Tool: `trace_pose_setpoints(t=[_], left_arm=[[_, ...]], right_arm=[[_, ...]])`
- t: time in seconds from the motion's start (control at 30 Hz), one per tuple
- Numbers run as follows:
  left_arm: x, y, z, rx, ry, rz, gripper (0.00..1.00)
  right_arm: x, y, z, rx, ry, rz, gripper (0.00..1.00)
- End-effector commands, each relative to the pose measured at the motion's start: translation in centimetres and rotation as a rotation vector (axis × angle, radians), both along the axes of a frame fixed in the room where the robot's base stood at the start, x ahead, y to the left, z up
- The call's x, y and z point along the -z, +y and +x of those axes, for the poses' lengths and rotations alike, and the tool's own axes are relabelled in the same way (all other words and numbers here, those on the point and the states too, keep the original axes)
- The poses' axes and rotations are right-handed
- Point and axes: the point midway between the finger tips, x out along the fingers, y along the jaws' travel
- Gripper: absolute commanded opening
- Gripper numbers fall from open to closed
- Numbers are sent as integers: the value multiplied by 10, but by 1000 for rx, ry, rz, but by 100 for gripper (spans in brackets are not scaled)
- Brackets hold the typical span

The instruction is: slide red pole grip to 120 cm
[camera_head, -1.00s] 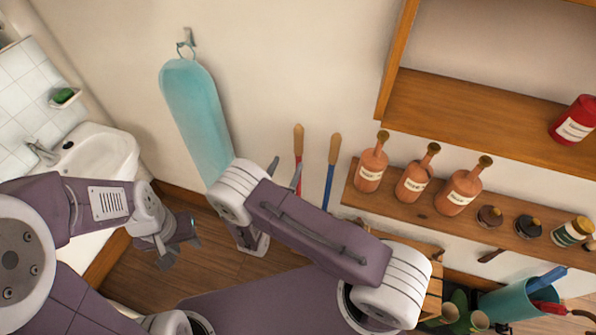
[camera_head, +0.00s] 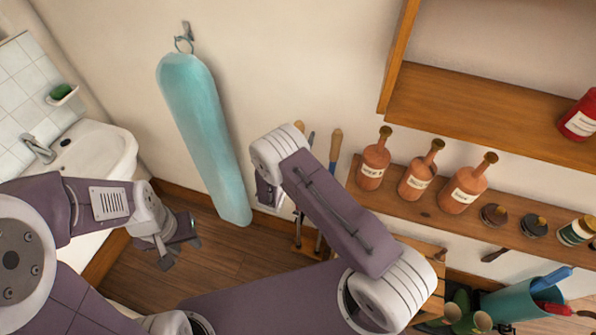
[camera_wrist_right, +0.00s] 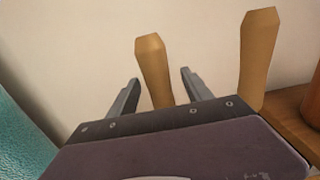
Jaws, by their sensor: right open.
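The red pole's wooden grip (camera_head: 299,127) shows only its top in the head view, above my right wrist; my arm hides most of the pole. In the right wrist view the wooden grip (camera_wrist_right: 154,70) stands upright between the two fingers of my right gripper (camera_wrist_right: 159,80). The fingers are apart, with a gap on each side of the grip. In the head view one fingertip of this right gripper (camera_head: 307,135) shows beside the grip. My left gripper (camera_head: 180,251) is open and empty, low over the floor on the left.
The blue pole's wooden grip (camera_head: 335,145) stands just right; it also shows in the wrist view (camera_wrist_right: 257,60). A teal ironing board (camera_head: 204,130) hangs on the left. A wooden shelf (camera_head: 408,208) with bottles and jars is on the right. A sink (camera_head: 98,158) is far left.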

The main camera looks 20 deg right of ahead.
Motion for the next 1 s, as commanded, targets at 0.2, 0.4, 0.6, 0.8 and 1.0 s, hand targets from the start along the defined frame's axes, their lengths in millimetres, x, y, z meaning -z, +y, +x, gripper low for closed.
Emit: trace_pose_setpoints(t=[0.2, 0.4, 0.6, 0.8, 1.0], left_arm=[[0, 0, 0, 0, 0, 0, 36], [-1, 0, 0, 0, 0, 0, 36], [-11, 0, 0, 0, 0, 0, 36], [-20, 0, 0, 0, 0, 0, 36], [-28, 0, 0, 0, 0, 0, 36]], right_arm=[[0, 0, 0, 0, 0, 0, 25], [-1, 0, 0, 0, 0, 0, 0], [-14, 0, 0, 0, 0, 0, 0], [-27, 0, 0, 0, -1, 0, 0], [-39, 0, 0, 0, -2, 0, 0]])
